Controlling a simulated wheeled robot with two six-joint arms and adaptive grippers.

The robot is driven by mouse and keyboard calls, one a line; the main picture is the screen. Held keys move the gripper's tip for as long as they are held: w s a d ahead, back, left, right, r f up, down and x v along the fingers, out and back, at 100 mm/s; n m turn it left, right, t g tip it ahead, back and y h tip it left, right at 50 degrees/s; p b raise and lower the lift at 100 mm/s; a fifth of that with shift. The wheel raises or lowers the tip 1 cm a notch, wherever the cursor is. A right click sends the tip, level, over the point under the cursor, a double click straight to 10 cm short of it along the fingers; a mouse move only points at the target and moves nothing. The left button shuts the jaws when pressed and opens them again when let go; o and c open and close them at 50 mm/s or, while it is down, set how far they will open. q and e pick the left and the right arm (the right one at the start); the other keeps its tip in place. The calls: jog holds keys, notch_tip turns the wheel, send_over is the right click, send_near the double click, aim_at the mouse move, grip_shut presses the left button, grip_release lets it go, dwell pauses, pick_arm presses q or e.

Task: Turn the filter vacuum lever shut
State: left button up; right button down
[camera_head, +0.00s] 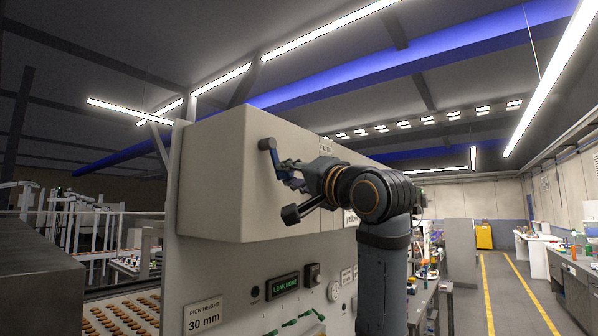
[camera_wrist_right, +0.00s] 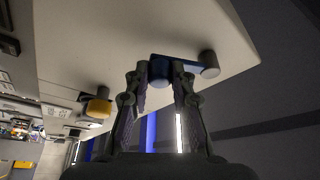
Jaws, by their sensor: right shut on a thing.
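The lever is a short blue bar (camera_head: 276,163) on the front of a beige cabinet, with a dark round end piece (camera_head: 267,144) at its upper left. My right gripper (camera_head: 288,174) reaches it from the right and is shut on its lower end. In the right wrist view the fingertips of my right gripper (camera_wrist_right: 160,78) close about one end of the blue bar (camera_wrist_right: 185,67). The grey round end piece (camera_wrist_right: 208,64) stands clear of the fingers at the right. A label (camera_head: 326,147) reading "FILTER" sits right of the lever, partly behind my arm. My left gripper is not in view.
The cabinet (camera_head: 215,185) stands over a lower panel with a "LEAK NOW" display (camera_head: 283,285), several green handles and a "PICK HEIGHT 30 mm" sign (camera_head: 205,315). A biscuit tray (camera_head: 122,312) lies at lower left. A yellow-and-dark knob (camera_wrist_right: 98,106) shows in the wrist view.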

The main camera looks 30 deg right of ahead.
aim_at(281, 175)
jog(key=m, duration=0.1)
jog(key=a+m, duration=0.1)
jog(key=m, duration=0.1)
jog(key=shift+s+a+f+g+h, duration=0.2)
jog(key=shift+s+a+g+h, duration=0.05)
jog(key=shift+g+h, duration=0.15)
jog(key=shift+s+a+m+g, duration=0.25)
jog(key=shift+a+m+g, duration=0.25)
jog(key=shift+m, duration=0.7)
jog(key=shift+a+h, duration=0.15)
jog(key=shift+h, duration=0.15)
jog(key=c, duration=1.1)
grip_release()
